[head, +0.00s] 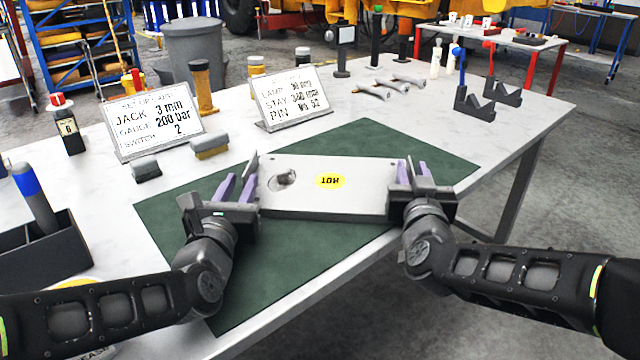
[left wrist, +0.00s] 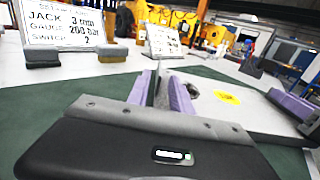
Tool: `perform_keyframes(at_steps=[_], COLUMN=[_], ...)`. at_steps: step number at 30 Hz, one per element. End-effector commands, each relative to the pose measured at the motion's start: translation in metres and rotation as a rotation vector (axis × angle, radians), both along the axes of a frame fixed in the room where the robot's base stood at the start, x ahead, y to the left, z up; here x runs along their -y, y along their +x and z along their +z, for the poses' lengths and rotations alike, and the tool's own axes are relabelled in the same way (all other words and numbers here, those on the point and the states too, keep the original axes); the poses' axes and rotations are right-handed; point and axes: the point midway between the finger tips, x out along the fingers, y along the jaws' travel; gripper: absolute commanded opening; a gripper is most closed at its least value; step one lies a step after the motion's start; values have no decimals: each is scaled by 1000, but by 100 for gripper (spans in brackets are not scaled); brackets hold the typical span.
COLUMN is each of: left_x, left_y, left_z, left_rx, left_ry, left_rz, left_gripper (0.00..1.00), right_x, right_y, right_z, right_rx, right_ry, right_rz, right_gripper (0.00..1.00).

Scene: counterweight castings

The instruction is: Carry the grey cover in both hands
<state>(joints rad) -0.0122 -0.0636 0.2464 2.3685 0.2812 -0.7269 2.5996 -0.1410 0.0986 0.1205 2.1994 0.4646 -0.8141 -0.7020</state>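The grey cover (head: 335,194) is a flat plate with a yellow lettered spot and a round dark fitting on top. It is level, over the green mat; I cannot tell whether it touches it. My left gripper (head: 235,188) is at its left end, purple finger pads close on either side of a thin upright piece there. My right gripper (head: 412,174) is at its right end in the same way. In the left wrist view the cover (left wrist: 262,112) runs right from the left gripper's pads (left wrist: 161,92). The pads hide the contact itself.
The green mat (head: 290,262) lies on a pale table (head: 120,215). Two lettered signs (head: 158,122) (head: 292,97) stand behind. Small blocks (head: 210,147), a black bin (head: 45,250) and black brackets (head: 474,104) stand around. The mat's front is clear; the table edge is near the right gripper.

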Motion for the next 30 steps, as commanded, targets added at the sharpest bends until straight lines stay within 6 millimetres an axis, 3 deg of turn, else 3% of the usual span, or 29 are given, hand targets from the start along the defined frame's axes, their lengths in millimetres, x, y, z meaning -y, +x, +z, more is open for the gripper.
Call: perform_keyframes(at_steps=[6,19,23,30], left_x=[-2,-2,-2,-2], left_y=[-24,-25,-25,-25], left_z=[0,0,0,0], left_rx=[0,-1,-1,-1], left_ry=[-1,-1,-1,-1], left_rz=[1,1,1,1], left_gripper=[26,26,26,26], right_x=[0,0,-1,-4], right_y=[0,-3,-15,-54], right_z=[0,0,1,1], right_rx=[0,0,1,2], right_ry=[0,0,0,1], right_rz=[0,0,0,0], right_gripper=[26,26,26,26])
